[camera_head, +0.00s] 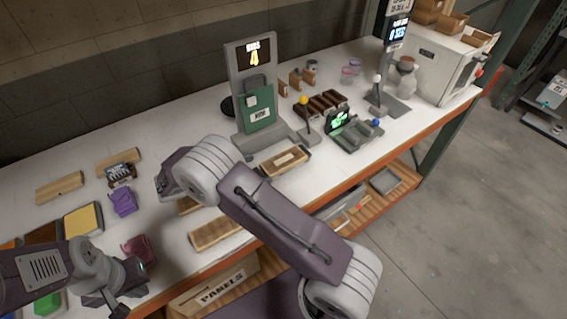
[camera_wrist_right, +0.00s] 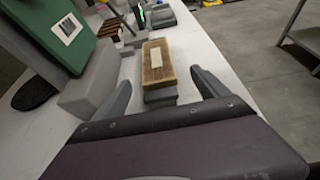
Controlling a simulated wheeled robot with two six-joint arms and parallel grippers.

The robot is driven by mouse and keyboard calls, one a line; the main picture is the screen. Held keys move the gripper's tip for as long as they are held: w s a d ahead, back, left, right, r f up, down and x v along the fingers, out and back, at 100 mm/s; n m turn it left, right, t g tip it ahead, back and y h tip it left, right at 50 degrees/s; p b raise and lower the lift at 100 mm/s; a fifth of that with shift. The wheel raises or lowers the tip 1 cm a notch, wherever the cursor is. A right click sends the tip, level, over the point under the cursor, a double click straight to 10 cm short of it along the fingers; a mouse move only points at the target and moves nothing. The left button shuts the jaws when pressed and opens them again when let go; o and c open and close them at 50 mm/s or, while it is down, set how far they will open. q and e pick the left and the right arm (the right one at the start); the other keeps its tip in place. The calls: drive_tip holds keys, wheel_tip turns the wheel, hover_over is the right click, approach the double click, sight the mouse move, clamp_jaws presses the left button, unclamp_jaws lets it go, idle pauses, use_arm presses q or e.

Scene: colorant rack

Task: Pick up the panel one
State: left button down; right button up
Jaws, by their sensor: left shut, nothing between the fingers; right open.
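A tan wooden panel (camera_head: 284,160) with a pale label lies on a grey stand on the workbench; the label is too small to read. In the right wrist view the panel (camera_wrist_right: 157,70) is straight ahead, on its grey support. My right gripper (camera_wrist_right: 160,80) is open, its two fingers spread to either side of the panel's near end, with nothing held. In the head view the right gripper's fingers are hidden behind my right arm. My left gripper (camera_head: 118,296) is shut and empty at the bench's lower left, far from this panel.
A grey stand with a green board (camera_head: 258,112) and a screen reading 4 rises behind the panel. A grey device with a green screen (camera_head: 340,118) is to its right. Wooden blocks (camera_head: 60,187) and purple clips (camera_head: 123,202) lie at left. A box marked PANELS (camera_head: 222,289) is below.

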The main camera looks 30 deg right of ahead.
sight(277, 163)
drive_tip(key=x, duration=0.3)
drive_tip(key=shift+a, duration=0.1)
drive_tip(key=x, duration=0.1)
drive_tip(key=p+x, duration=0.1)
drive_tip(key=x, duration=0.3)
drive_tip(key=shift+w+r, duration=0.1)
drive_tip(key=shift+w, duration=0.15)
drive_tip(key=c, duration=1.6)
